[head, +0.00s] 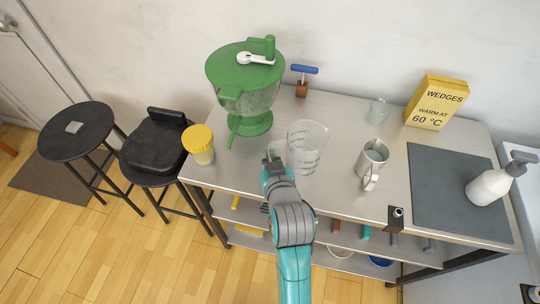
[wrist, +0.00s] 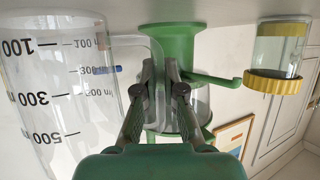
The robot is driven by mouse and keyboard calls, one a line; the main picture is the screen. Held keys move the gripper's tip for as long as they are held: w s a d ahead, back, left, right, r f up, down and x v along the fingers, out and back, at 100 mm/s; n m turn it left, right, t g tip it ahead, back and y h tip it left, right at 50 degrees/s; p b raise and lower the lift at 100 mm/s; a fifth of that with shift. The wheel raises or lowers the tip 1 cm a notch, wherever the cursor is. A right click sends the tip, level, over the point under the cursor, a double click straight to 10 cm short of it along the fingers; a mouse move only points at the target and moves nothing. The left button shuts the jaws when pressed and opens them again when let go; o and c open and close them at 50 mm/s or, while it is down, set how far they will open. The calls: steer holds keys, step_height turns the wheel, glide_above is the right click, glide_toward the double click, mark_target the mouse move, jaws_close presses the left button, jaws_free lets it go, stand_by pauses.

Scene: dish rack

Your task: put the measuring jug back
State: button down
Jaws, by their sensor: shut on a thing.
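The measuring jug (head: 308,146) is clear, with dark measuring marks, and stands upright at the middle of the table. It also shows at the left of the wrist view (wrist: 60,100), where the picture is upside down. My gripper (head: 274,158) is at the jug's left side in the head view. In the wrist view my gripper (wrist: 166,85) is shut on the jug's clear handle (wrist: 150,50). The jug's base is at or close to the table top; I cannot tell whether it touches.
On the table (head: 330,205) are a green-topped dispenser (head: 245,75), yellow-lidded jar (head: 199,145), blue-handled tool (head: 303,75), metal mug (head: 371,160), small glass (head: 378,110), yellow box (head: 437,101), grey mat (head: 440,180) and soap bottle (head: 490,187). Two black stools (head: 77,130) stand left.

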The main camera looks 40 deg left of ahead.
steer(key=shift+f, duration=0.25)
stand_by(0.4)
steer(key=c, duration=1.2)
jaws_free()
steer(key=c, duration=0.4)
steer(key=shift+v, duration=7.45)
